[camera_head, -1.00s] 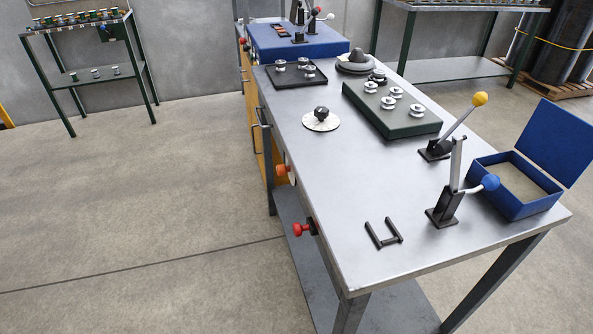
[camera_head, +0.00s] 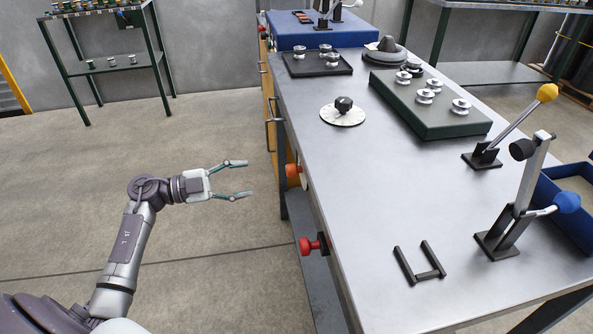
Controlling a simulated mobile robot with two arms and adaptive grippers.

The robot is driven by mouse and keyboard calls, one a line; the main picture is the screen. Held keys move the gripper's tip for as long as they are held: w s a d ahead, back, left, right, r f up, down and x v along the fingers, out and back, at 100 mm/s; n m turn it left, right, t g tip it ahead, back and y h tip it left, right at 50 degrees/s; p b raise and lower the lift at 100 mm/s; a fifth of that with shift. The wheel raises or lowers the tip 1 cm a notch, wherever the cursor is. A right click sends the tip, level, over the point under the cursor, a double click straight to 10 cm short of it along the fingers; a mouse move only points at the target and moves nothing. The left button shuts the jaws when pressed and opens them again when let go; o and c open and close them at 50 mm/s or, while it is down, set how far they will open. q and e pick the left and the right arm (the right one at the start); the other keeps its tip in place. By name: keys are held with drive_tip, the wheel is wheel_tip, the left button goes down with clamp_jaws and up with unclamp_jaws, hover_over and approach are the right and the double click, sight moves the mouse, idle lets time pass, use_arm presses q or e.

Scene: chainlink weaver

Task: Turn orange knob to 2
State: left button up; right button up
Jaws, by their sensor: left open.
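The orange knob (camera_head: 293,171) sits on the front side of the metal workbench, just below the top edge. Its number marks are not readable from here. My left gripper (camera_head: 243,179) is open and empty. Its two fingers point right toward the orange knob, with a gap between fingertips and knob. My right gripper is not in view.
A red knob (camera_head: 308,246) is on the same side, nearer to me.

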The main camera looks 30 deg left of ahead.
sight(289, 171)
use_arm(q)
drive_tip(key=x, duration=1.1)
drive_tip(key=shift+w+d, duration=0.15)
drive_tip(key=shift+w, duration=0.05)
clamp_jaws()
